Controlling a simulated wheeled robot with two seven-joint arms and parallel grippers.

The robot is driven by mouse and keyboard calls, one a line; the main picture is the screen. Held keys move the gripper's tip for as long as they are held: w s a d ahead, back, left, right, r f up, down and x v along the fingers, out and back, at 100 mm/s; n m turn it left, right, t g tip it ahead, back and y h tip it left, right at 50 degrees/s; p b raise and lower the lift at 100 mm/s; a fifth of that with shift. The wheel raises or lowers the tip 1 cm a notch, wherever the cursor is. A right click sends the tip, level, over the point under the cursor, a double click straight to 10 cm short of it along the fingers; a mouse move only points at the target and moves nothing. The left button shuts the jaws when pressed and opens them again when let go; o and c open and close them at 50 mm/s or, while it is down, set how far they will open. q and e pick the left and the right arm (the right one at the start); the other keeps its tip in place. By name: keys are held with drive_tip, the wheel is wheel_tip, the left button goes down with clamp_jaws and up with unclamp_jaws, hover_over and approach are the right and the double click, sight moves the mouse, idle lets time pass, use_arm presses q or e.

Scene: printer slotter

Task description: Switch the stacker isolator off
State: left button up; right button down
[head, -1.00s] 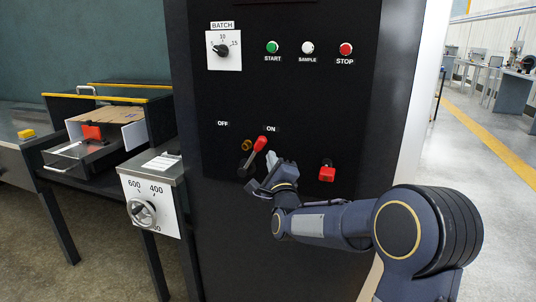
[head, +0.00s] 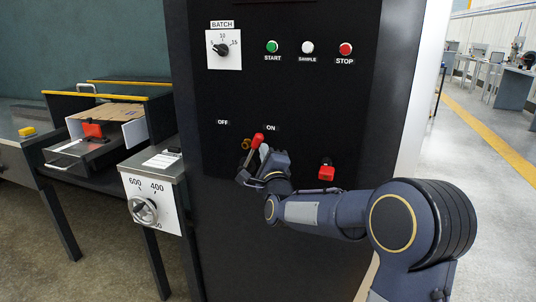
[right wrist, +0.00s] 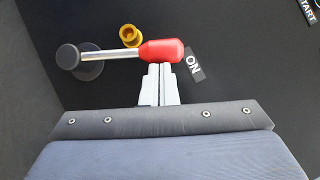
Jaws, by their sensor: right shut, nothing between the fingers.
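The isolator lever has a red knob (head: 257,140) on a metal shaft and sits on the black panel between the OFF label (head: 223,122) and the ON label (head: 271,128). In the head view it leans up and right, towards ON. In the right wrist view the red knob (right wrist: 162,50) lies just beyond my fingertips, and the shaft runs left to a dark round pivot (right wrist: 68,56). My right gripper (head: 264,152) is shut and empty, its fingertips (right wrist: 160,68) at the knob's side, touching or nearly so. My left gripper is not in view.
A brass-coloured padlock-like fitting (head: 246,144) sits beside the lever. Green, white and red buttons (head: 307,47) and the batch dial (head: 222,50) are above. A dial box (head: 152,205) stands at left.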

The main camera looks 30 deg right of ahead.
drive_tip(key=shift+w+a+r+n+g+y+p, duration=0.4)
drive_tip(key=shift+w+a+n+g+p, duration=0.65)
drive_tip(key=shift+p, duration=1.95)
drive_tip(key=shift+w+a+r+n+g+y+p, duration=0.15)
drive_tip(key=shift+w+a+r+n+g+p, duration=0.5)
drive_tip(key=shift+w+a+n+p, duration=1.55)
drive_tip(key=shift+w+a+r+n+g+y+p, duration=0.2)
drive_tip(key=shift+w+r+n+g+p, duration=0.55)
drive_tip(key=shift+p, duration=3)
drive_tip(key=shift+f, duration=0.25)
drive_tip(key=shift+s+d, duration=0.1)
